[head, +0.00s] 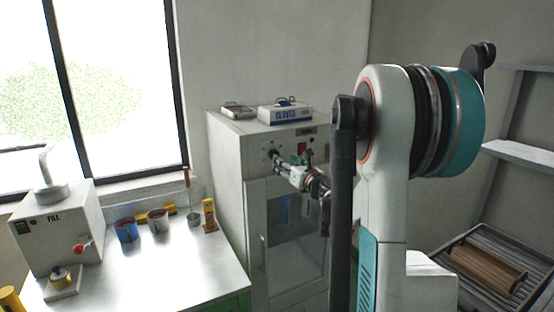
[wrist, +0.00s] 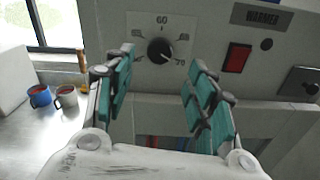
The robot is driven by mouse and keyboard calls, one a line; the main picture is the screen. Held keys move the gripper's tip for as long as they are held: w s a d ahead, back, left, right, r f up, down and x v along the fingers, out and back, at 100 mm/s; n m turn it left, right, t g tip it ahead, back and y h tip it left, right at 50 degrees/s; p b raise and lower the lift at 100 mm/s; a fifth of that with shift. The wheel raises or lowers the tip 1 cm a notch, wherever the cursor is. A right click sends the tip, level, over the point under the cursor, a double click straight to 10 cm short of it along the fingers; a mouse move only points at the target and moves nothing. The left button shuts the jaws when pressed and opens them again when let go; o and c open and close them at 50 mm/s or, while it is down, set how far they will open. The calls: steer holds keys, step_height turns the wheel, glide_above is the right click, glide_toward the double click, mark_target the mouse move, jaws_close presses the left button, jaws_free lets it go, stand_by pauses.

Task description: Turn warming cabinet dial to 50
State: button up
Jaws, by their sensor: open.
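The warming cabinet (head: 228,165) is a pale upright box with a glass-fronted door, in the middle of the head view. Its dial (wrist: 160,51) is a round black knob on a light scale plate, high on the front panel. The plate reads 60 at the top and 70 at the lower right. A pale mark on the knob appears to point to the lower right, towards 70. No 50 can be read; the left finger covers part of the plate's left side. My gripper (wrist: 158,60) is open, its teal fingers on either side of the dial; contact cannot be told.
A red switch (wrist: 237,57) and a WARMER label (wrist: 263,17) are right of the dial. The metal table (head: 150,265) to the left holds a blue mug (head: 127,230), a grey mug (head: 158,221) and a machine (head: 50,235). A box (head: 285,113) lies on the cabinet.

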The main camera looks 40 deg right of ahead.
steer(key=x, duration=0.7)
steer(key=shift+b, duration=0.35)
steer(key=shift+s, duration=0.1)
steer(key=c, duration=1.1)
